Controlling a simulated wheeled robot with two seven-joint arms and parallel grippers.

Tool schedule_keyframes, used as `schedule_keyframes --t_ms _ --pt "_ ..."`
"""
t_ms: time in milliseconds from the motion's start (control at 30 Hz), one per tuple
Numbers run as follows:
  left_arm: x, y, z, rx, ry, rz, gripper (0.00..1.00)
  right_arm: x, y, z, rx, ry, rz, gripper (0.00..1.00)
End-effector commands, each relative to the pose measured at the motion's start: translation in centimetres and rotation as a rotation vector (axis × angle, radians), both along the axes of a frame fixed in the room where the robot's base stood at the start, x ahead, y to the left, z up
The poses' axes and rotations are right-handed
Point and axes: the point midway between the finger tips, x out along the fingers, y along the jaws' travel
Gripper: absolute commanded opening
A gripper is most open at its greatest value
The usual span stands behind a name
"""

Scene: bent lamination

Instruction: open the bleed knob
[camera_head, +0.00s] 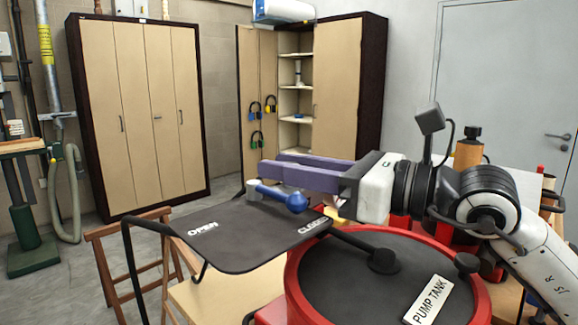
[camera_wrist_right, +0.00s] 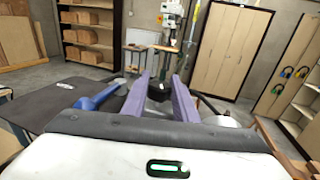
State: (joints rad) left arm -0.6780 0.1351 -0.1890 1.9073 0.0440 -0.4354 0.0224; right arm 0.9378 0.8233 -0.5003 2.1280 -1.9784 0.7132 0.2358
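The bleed knob is a blue lever with a round ball end (camera_head: 296,202) on a grey pivot (camera_head: 253,190). It lies over a dark panel (camera_head: 235,245) marked OPEN at left and CLOSED at right, its ball towards the CLOSED mark. My right gripper (camera_head: 274,165) has purple fingers spread apart with a gap between them. It reaches in from the right, just above and behind the lever in the head view. In the right wrist view the blue knob (camera_wrist_right: 86,103) is left of the fingers, not between them. My left gripper is in neither view.
A red pump tank (camera_head: 293,275) with a black lid and a dark arm towards the panel stands at front right. Wooden chair-like frames (camera_head: 110,262) stand below the panel. Cabinets (camera_head: 140,110) line the back wall; the floor before them is clear.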

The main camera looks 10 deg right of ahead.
Motion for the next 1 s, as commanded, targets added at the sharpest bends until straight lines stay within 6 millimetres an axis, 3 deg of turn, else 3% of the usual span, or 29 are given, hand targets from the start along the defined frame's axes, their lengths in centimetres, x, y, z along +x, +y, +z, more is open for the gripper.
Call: schedule_keyframes --t_ms 33,100,367,1000 --pt "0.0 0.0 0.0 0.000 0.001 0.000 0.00 0.0 0.0 0.0 0.000 0.000 -0.001 0.15" --pt "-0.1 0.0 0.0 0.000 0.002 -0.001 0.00 0.0 0.0 0.0 0.000 0.000 -0.001 0.04" --pt "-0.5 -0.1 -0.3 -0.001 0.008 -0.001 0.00 0.1 0.0 -0.3 -0.008 0.007 0.042 0.04" --pt "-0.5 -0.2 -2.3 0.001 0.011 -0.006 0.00 0.1 0.0 -0.4 -0.002 0.008 0.391 0.04"
